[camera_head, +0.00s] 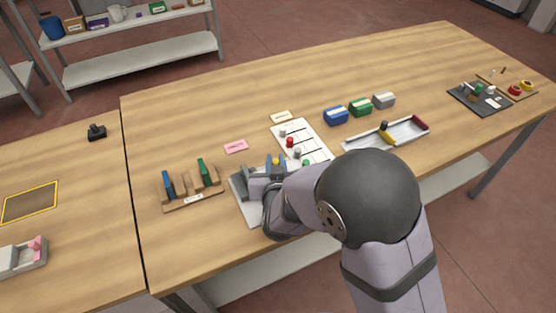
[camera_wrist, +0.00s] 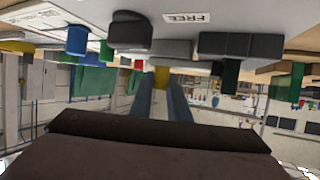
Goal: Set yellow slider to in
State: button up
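The edger panel (camera_head: 242,188) is a light grey plate near the front of the table, partly hidden by my arm. The yellow slider (camera_head: 276,160) shows as a small yellow piece on it, at the far side of my gripper (camera_head: 268,172). In the wrist view, which is upside down, the yellow slider (camera_wrist: 161,77) appears between the tips of the two grey fingers of my gripper (camera_wrist: 162,88). The fingers stand apart and the yellow piece spans the gap. Whether they press on it is not clear. Dark grey blocks (camera_wrist: 252,46) and a label reading FREE (camera_wrist: 187,17) are close by.
A wooden rack (camera_head: 190,194) with blue and green pieces stands left of the panel. A white board with knobs (camera_head: 303,137) lies behind it. A grey tray (camera_head: 362,143) and blue, green and grey boxes (camera_head: 360,106) are to the right.

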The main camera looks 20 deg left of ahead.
jog(key=o, duration=0.4)
jog(key=shift+s+a, duration=0.2)
jog(key=shift+s, duration=0.05)
jog(key=shift+o, duration=0.2)
jog(key=shift+w, duration=0.1)
jog(key=shift+d, duration=0.1)
jog(key=shift+b+v, duration=0.35)
jog(key=shift+v, duration=3.35)
